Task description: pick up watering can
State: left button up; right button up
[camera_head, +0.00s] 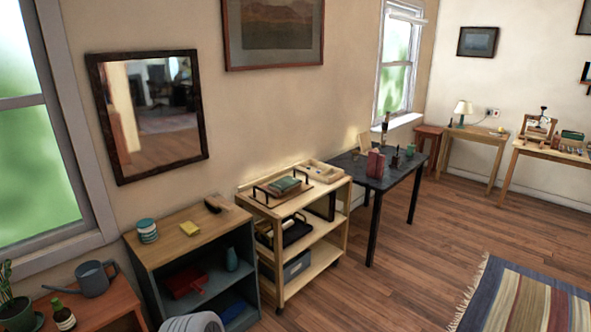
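A grey-blue watering can (93,280) stands upright on a reddish-brown wooden table (108,303) at the lower left. Its spout points to the left and its loop handle is on the right. The can is apart from the things around it. Neither of my grippers shows in the head view. A pale rounded part at the bottom edge looks like a piece of my own arm.
A green bottle (63,315) and a potted plant (16,310) stand left of the can. A low bookcase (170,248) is just right of the table, then a wooden cart (328,247) and a dark table (384,177). The wooden floor (390,290) is clear up to the striped rug (525,300).

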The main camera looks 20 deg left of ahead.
aim_at(94, 281)
jog(key=u, duration=0.9)
jog(key=i, duration=1.4)
jog(key=u, duration=1.2)
